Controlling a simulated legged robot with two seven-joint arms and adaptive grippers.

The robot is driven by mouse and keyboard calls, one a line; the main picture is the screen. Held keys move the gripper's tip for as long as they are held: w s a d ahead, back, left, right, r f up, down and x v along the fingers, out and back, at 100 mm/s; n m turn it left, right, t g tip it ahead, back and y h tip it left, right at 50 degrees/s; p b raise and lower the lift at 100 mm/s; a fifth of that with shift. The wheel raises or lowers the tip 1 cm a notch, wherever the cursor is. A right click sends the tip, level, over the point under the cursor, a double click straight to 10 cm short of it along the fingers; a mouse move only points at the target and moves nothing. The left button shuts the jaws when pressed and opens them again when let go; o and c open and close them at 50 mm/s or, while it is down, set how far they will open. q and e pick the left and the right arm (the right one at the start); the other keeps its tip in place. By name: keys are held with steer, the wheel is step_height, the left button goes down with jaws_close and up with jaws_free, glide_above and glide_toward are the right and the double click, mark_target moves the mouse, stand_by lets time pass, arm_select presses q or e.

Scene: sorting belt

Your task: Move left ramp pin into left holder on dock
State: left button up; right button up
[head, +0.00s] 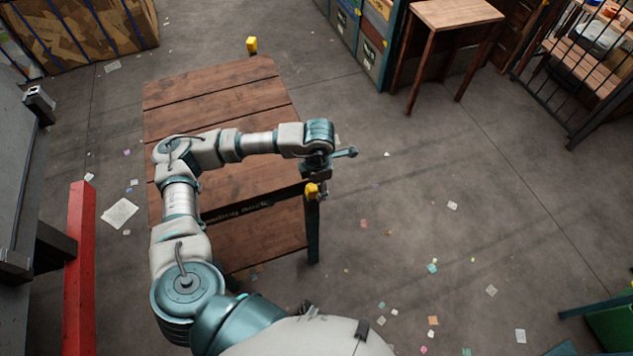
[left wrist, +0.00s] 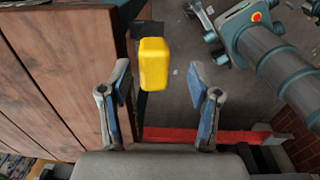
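One yellow pin (head: 311,190) stands at the near right corner of the wooden ramp (head: 215,98). A second yellow pin (head: 252,45) is at the ramp's far end. Which one the task calls left I cannot tell. My left gripper (head: 335,170) is over the near right corner, close to the near pin. In the left wrist view its fingers (left wrist: 159,72) are spread, with a yellow pin (left wrist: 154,62) in line with the gap, nearer the left finger. No contact shows, and the depth between them is unclear. I cannot make out the holder. My right gripper is not in view.
A red beam (head: 79,270) and a grey structure (head: 20,190) stand at the left. A small wooden table (head: 455,14) and a barred rack (head: 570,75) are at the back right. Paper scraps litter the floor, which is open right of the ramp.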

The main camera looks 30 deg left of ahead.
arm_select(q)
step_height(320, 180, up, 12)
steer(key=shift+s+d, duration=0.15)
steer(key=shift+d, duration=0.1)
stand_by(0.4)
steer(key=shift+a+f, duration=0.1)
steer(key=shift+a, duration=0.05)
